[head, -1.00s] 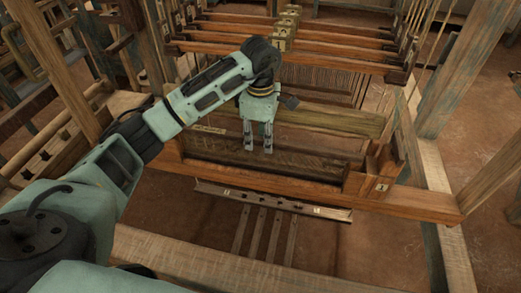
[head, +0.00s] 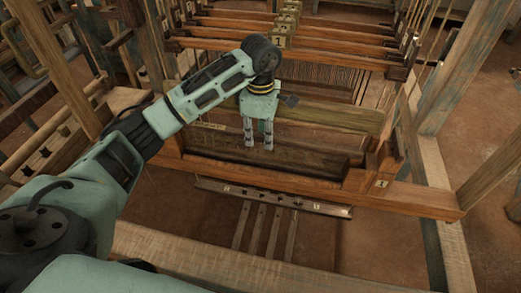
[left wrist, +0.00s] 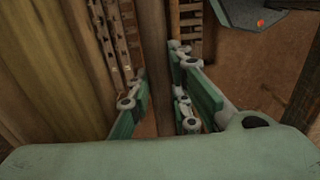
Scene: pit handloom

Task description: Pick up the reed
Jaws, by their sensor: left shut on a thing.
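The reed (head: 310,159) is a long dark brown slatted panel lying crosswise in the loom's front frame in the head view. My left gripper (head: 258,147) reaches down over it from above, with its two fingers at the panel's upper part, left of its right end. In the left wrist view the fingers (left wrist: 160,108) stand on both sides of a narrow brown strip (left wrist: 155,45), which looks like the reed seen edge-on. They are shut on it. Whether its lower edge is clear of the frame cannot be told. My right gripper is not in view.
A front wooden rail (head: 300,187) runs below the reed, and a thick greenish beam (head: 335,115) lies behind it. Heddle shafts (head: 310,40) stand at the back. Loom posts (head: 480,60) rise on both sides.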

